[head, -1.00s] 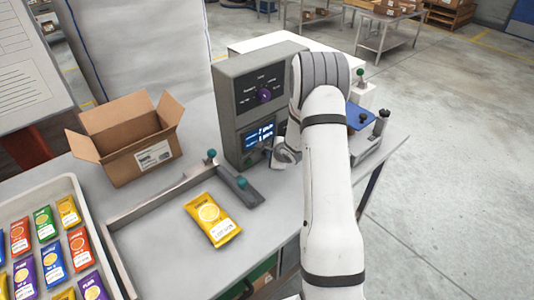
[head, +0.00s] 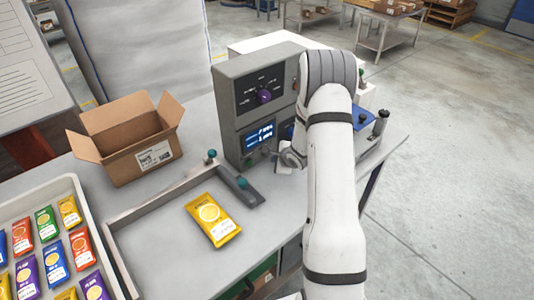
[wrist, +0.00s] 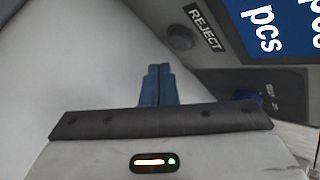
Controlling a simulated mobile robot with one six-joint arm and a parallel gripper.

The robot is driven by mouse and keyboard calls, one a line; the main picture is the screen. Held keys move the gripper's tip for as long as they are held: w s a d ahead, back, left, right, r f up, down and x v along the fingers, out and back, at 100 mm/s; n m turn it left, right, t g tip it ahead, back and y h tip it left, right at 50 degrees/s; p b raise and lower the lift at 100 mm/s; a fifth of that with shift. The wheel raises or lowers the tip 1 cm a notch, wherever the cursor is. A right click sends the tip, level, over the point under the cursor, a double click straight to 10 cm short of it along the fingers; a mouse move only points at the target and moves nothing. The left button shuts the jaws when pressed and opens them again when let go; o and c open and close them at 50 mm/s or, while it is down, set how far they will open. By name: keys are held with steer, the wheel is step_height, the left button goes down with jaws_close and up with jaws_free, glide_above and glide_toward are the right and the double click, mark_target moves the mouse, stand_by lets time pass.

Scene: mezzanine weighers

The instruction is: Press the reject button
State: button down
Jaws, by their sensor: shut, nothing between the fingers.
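The reject button is a dark, round, grey button (wrist: 181,37) in the wrist view, directly left of a black label reading REJECT (wrist: 208,30). My gripper (wrist: 157,68) shows its blue fingers together and empty, pointing up in the picture. The fingertips appear below and left of the button, with a visible gap in the picture; I cannot tell the depth between them. In the head view, the grey weigher unit (head: 228,98) stands on the bench with a lit blue screen (head: 260,135). My arm hides its right side, and my fingers cannot be made out there.
A yellow packet (head: 213,220) lies on the bench (head: 175,262). An open cardboard box (head: 128,152) and a tray of colored packets (head: 102,240) are at left. A blue-topped device (head: 369,120) stands behind my arm.

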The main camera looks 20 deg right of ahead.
steer(key=shift+s+d+p, duration=0.1)
steer(key=shift+s+d, duration=0.15)
steer(key=shift+s, duration=0.35)
steer(key=shift+s+d+p, duration=0.15)
steer(key=shift+s+d, duration=0.15)
steer(key=shift+s, duration=0.35)
steer(key=shift+s+d+p, duration=0.1)
steer(key=shift+s+d, duration=0.15)
steer(key=shift+s, duration=0.35)
steer(key=shift+r, duration=0.15)
steer(key=s+a+r+n+g+h+b, duration=0.15)
steer(key=s+r+n, duration=0.3)
steer(key=r, duration=0.45)
steer(key=s+a+r+n+g+h+b, duration=0.15)
steer(key=s+r+n, duration=0.3)
steer(key=r, duration=0.45)
steer(key=s+a+r+n, duration=0.2)
steer(key=s+a+n, duration=0.1)
steer(key=s, duration=0.4)
steer(key=s+a+r+n+g+b, duration=0.1)
steer(key=s+a+r+n, duration=0.2)
steer(key=s, duration=0.5)
steer(key=s+a+r+n+g+y, duration=0.1)
steer(key=s+a+r+n, duration=0.2)
steer(key=s+n, duration=0.3)
steer(key=shift+s+a+n, duration=0.4)
steer(key=shift+s+a, duration=0.4)
steer(key=shift+s, duration=0.2)
